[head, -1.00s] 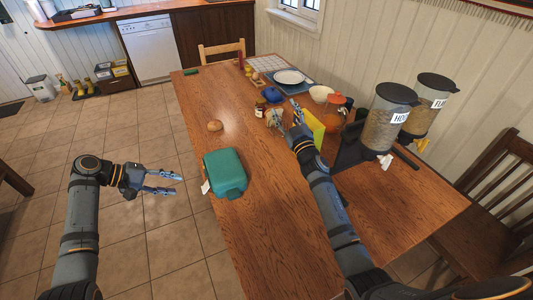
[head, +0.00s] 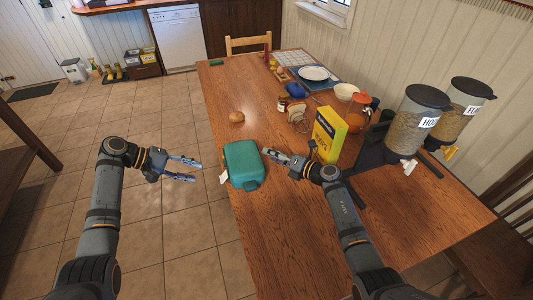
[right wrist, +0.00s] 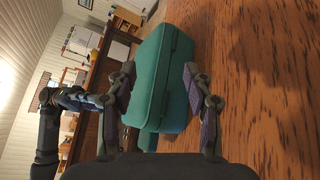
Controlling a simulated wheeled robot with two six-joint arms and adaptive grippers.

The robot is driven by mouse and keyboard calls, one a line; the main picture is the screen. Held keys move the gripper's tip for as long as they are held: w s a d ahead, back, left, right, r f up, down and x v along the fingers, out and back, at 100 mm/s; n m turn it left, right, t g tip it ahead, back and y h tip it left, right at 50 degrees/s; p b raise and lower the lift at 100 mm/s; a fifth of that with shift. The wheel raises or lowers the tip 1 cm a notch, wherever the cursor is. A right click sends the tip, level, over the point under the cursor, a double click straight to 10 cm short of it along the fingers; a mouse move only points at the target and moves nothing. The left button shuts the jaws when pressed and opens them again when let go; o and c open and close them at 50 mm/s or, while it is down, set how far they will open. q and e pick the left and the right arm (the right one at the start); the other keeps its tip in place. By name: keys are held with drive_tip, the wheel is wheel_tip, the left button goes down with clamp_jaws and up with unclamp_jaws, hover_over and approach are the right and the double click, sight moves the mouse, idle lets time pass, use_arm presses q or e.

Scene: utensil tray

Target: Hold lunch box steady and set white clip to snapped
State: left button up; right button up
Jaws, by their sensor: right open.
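The teal lunch box (head: 243,167) lies on the table near its left edge. The white clip (head: 223,176) shows as a small pale flap on the box's left side, sticking out; its details are too small to tell. My left gripper (head: 196,171) is open and empty, left of the clip and apart from it, beyond the table edge. My right gripper (head: 268,154) is open just right of the box. In the right wrist view the lunch box (right wrist: 168,75) appears ahead, between the two open fingers (right wrist: 160,75); I cannot tell whether they touch it.
A yellow box (head: 328,134) stands right of my right gripper, with cereal dispensers (head: 418,122) beyond it. A bun (head: 237,117) lies behind the lunch box. Jars, bowls and a plate (head: 314,73) are farther back. The table's front left part is bare.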

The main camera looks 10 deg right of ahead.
drive_tip(key=x, duration=0.5)
drive_tip(key=shift+w+a, duration=0.1)
drive_tip(key=shift+a, duration=0.05)
drive_tip(key=shift+c, duration=0.3)
